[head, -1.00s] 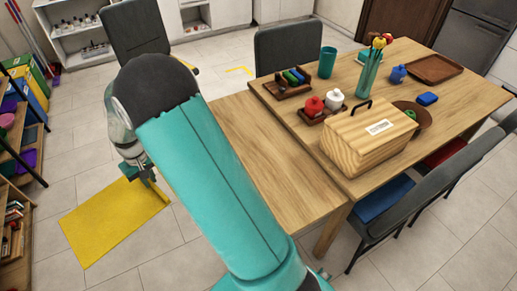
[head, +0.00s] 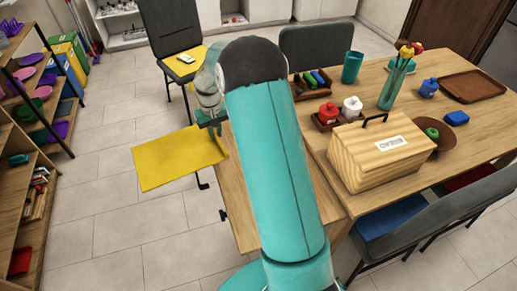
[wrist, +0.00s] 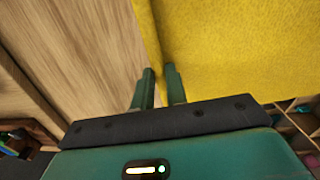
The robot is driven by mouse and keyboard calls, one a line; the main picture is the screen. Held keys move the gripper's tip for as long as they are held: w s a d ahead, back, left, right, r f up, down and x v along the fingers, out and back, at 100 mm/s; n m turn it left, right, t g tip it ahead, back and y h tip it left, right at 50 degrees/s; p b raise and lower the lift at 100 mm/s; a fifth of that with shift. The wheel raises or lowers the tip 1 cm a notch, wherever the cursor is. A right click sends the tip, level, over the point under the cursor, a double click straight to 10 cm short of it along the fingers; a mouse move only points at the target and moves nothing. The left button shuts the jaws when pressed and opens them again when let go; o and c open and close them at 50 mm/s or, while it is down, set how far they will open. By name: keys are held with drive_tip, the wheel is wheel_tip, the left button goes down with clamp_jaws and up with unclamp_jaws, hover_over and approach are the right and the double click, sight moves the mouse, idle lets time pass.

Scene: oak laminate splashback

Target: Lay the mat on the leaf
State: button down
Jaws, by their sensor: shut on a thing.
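The yellow mat (head: 175,162) hangs out flat from my gripper (head: 214,123), to the left of the table's wooden leaf (head: 322,186). My gripper is shut on the mat's right edge, near its far corner, at the leaf's left side. In the wrist view my gripper (wrist: 160,73) pinches the mat (wrist: 235,45), which fills the upper right. Bare wood of the leaf (wrist: 100,50) shows to the left. Most of the mat is over the floor; I cannot tell if its edge touches the leaf. My arm hides much of the leaf in the head view.
A wooden box with a handle (head: 370,160), red and white pots (head: 340,112), a teal cup (head: 352,66) and a brown tray (head: 475,86) stand on the main tabletop. A chair (head: 175,30) is beyond the gripper. Shelves (head: 30,120) line the left; floor between is clear.

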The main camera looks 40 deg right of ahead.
drive_tip(key=s+d+r+m, duration=0.1)
drive_tip(key=d+r, duration=0.1)
drive_tip(key=d, duration=0.6)
drive_tip(key=s+d+r+m, duration=0.1)
drive_tip(key=d+r, duration=0.1)
drive_tip(key=d, duration=0.6)
drive_tip(key=s+d+f, duration=0.2)
drive_tip(key=d+f, duration=0.1)
drive_tip(key=s+d+f, duration=0.2)
drive_tip(key=d+f, duration=0.1)
drive_tip(key=d, duration=0.1)
drive_tip(key=s+d+f, duration=0.3)
drive_tip(key=shift+d, duration=0.3)
drive_tip(key=shift+s+d+f, duration=0.2)
drive_tip(key=shift+d+f, duration=0.1)
drive_tip(key=shift+f, duration=0.2)
drive_tip(key=shift+s+d+f, duration=0.1)
drive_tip(key=shift+f, duration=0.8)
drive_tip(key=shift+s+d+f, duration=0.1)
drive_tip(key=shift+f, duration=0.8)
drive_tip(key=shift+w+f, duration=0.1)
drive_tip(key=c, duration=1.4)
unclamp_jaws()
